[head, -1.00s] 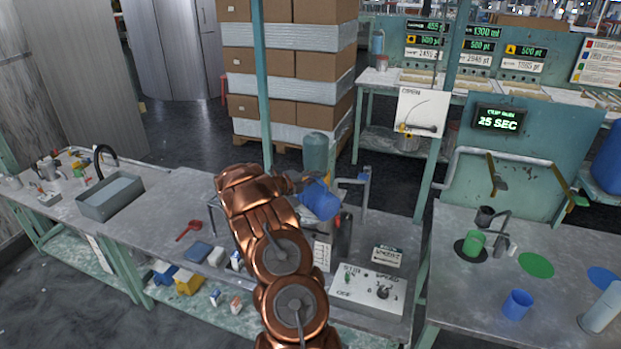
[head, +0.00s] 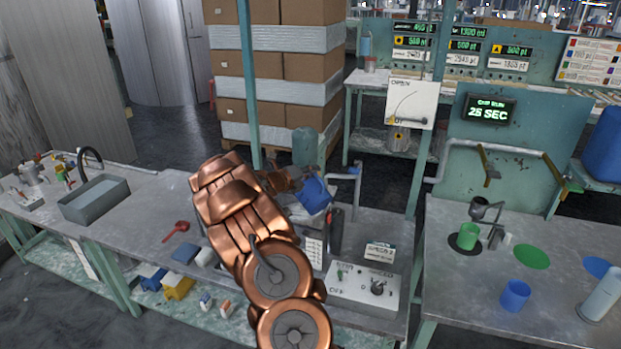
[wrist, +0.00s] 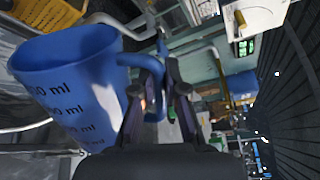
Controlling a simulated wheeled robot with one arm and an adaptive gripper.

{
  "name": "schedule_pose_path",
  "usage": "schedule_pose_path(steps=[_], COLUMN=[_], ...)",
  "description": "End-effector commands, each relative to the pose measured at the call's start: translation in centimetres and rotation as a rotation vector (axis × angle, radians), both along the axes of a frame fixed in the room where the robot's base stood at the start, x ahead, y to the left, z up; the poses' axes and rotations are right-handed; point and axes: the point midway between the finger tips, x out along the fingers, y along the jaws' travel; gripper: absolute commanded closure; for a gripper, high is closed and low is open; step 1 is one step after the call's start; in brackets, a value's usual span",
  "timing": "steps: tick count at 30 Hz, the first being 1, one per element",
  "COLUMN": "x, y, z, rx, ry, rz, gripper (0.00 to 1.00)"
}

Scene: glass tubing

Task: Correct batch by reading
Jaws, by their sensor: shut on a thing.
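A blue measuring jug (head: 314,195) with dark ml marks hangs above the bench, by the mixing station. My gripper (head: 292,181) is shut on its handle. In the wrist view the jug (wrist: 65,85) fills the left side, with its handle between the fingers (wrist: 162,88). The jug looks tilted in the head view; its contents are hidden. A control box (head: 364,289) with a switch and knob sits in front. On the right bench are a green cup (head: 467,236) on a dark disc and a second blue cup (head: 515,296). A lit display (head: 490,109) hangs behind.
A teal post (head: 430,150) and pipe rail (head: 455,153) stand between the benches.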

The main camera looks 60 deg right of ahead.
Motion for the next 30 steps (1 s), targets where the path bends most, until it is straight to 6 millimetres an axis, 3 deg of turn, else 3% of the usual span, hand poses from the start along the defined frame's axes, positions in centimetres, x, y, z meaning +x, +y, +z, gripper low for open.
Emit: schedule_pose_path(steps=[30], x=[-1.7], y=[0.7], z=[0.4], rx=[-0.077], ry=[-0.170], rz=[0.001], gripper=[1.00])
